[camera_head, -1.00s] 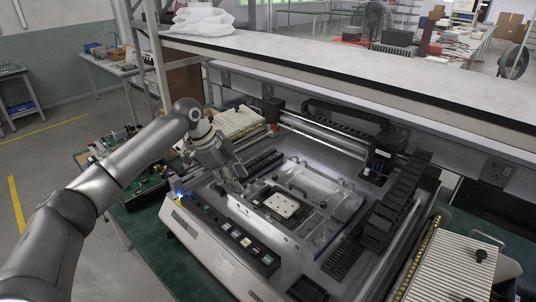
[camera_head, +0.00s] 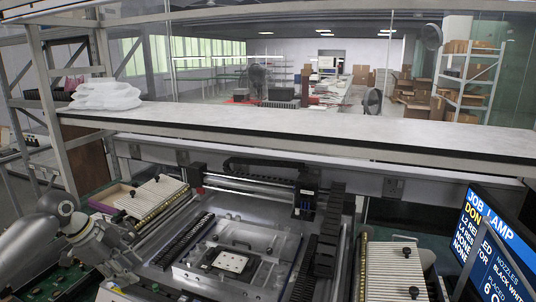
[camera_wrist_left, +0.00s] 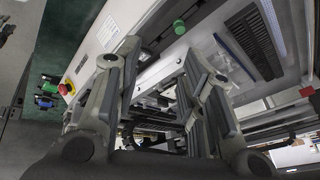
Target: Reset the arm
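My left arm comes in at the lower left of the head view. Its gripper (camera_head: 120,282) is beside the left front edge of the grey machine (camera_head: 165,276), partly cut off by the frame bottom. In the left wrist view the two fingers of the left gripper (camera_wrist_left: 162,62) stand apart with nothing held between them. The machine's light panel with a green button (camera_wrist_left: 179,27) and a red-and-yellow emergency button (camera_wrist_left: 66,88) lies beyond the fingers. My right gripper is not in view.
A white plate (camera_head: 232,262) sits on the machine's clear fixture. Ribbed feeder trays stand at left (camera_head: 150,199) and right (camera_head: 394,272). A monitor (camera_head: 490,245) is at far right. A long shelf (camera_head: 300,125) spans behind the machine.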

